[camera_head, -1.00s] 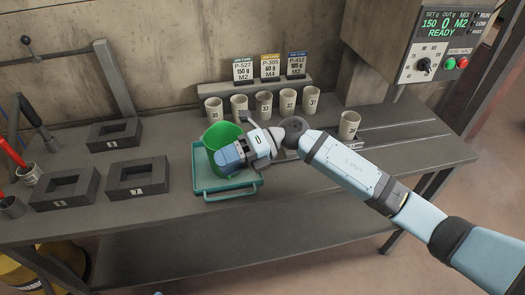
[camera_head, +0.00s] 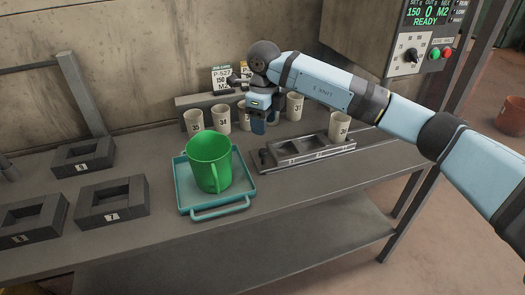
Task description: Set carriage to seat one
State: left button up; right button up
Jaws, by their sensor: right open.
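The likely carriage is a long dark metal fixture (camera_head: 308,149) with square recesses, lying on the bench right of the teal tray. A small dark knob (camera_head: 264,156) stands at its left end. Its seat markings are too small to read. A pale numbered cup (camera_head: 339,127) stands at its right end. My right gripper (camera_head: 258,126) points down, open and with nothing visible in it, above the bench in front of the cup row and behind the knob. It hides part of the row. My left gripper is not in view.
A green jug (camera_head: 209,162) stands in the teal tray (camera_head: 187,197). Several pale cups (camera_head: 221,119) line the back below label cards (camera_head: 221,78). Dark blocks numbered 9 (camera_head: 84,157) and 7 (camera_head: 112,204) are at left. A control box (camera_head: 414,50) reads READY. The front bench strip is clear.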

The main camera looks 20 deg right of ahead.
aim_at(263, 150)
notch_tip(263, 150, down, 10)
jog(key=shift+r, duration=0.1)
jog(key=shift+c, duration=0.3)
